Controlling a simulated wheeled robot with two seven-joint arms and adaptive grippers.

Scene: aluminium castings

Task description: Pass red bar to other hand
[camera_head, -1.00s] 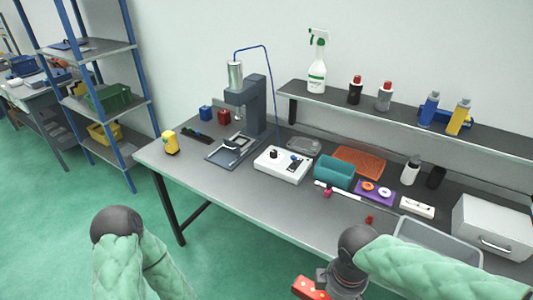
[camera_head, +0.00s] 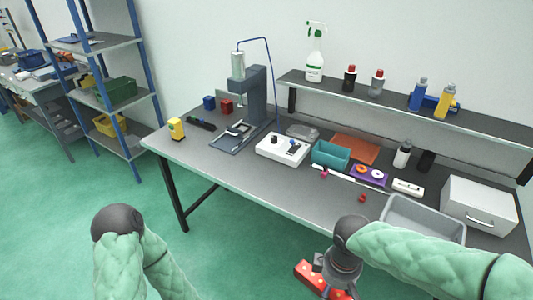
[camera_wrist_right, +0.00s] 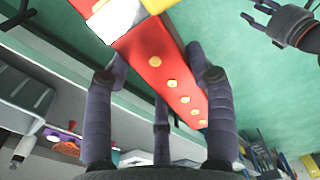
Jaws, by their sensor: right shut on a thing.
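The red bar with pale yellow dots (camera_head: 307,274) is held off the table, in front of its front edge. My right gripper (camera_head: 328,284) is shut on it. In the right wrist view the red bar (camera_wrist_right: 165,68) runs between the dark fingers of the right gripper (camera_wrist_right: 155,85), with white and yellow patches at its upper end. My left gripper (camera_wrist_right: 259,20) shows at the top right of the right wrist view, empty, its fingers apart and clear of the bar. In the head view only the left arm shows; its gripper is out of frame.
The grey workbench (camera_head: 230,185) stands ahead, with a press (camera_head: 252,100), a white control box (camera_head: 282,149), a teal bin (camera_head: 330,155) and a grey tray (camera_head: 424,220). A blue-post shelf (camera_head: 120,85) stands at left. Open green floor (camera_head: 230,260) lies between my arms.

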